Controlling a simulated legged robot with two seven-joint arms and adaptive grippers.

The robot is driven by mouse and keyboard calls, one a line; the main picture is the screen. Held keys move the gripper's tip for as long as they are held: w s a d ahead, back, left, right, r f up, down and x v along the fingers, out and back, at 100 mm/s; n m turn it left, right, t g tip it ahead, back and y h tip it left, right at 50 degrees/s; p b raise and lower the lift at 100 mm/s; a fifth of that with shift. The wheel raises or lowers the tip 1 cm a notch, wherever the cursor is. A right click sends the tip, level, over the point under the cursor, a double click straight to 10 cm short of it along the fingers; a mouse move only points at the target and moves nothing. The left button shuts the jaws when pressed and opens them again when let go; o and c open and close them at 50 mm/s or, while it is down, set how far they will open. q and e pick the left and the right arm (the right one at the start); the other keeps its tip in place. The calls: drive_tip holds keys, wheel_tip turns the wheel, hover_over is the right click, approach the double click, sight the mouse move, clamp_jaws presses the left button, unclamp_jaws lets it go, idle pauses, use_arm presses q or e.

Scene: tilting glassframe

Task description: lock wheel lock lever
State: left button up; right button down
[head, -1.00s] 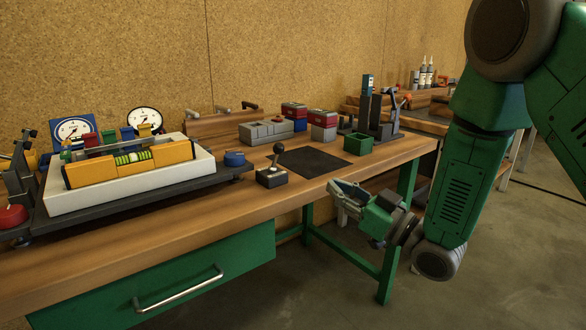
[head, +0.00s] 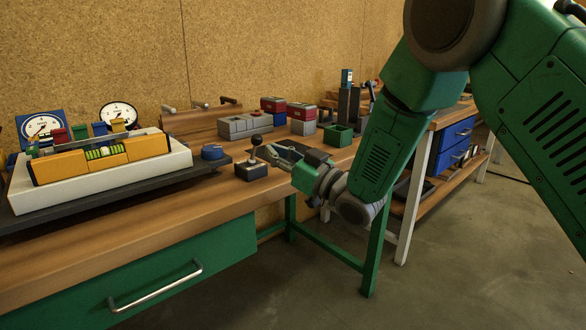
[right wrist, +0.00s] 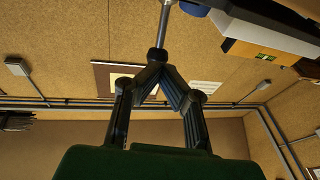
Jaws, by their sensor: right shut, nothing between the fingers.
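A small lever with a black ball knob (head: 256,140) and a metal shaft stands on a black box (head: 251,171) near the bench's front edge. My right gripper (head: 272,153) is beside it on its right, fingers pointing left towards the shaft. In the right wrist view the shut fingers (right wrist: 158,72) meet just at the black knob (right wrist: 157,54), with the metal shaft (right wrist: 165,22) running to the top edge. Nothing is between the fingers. I cannot tell whether they touch the knob. The box is out of that view. My left gripper is not in view.
A white glass frame fixture (head: 100,179) with a yellow spirit level (head: 104,156) stands at left, with a blue knob (head: 212,152) near its right end. Grey blocks (head: 245,124) and a green open box (head: 338,135) stand behind. The bench front edge (head: 140,235) is clear.

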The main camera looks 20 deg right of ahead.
sight(255, 148)
drive_tip(key=shift+w+a+r, duration=0.1)
drive_tip(key=shift+w+a, duration=0.05)
drive_tip(key=shift+w, duration=0.35)
drive_tip(key=shift+w+a+r, duration=0.1)
drive_tip(key=shift+w, duration=0.35)
drive_tip(key=shift+a+r, duration=0.1)
drive_tip(key=shift+a, duration=0.15)
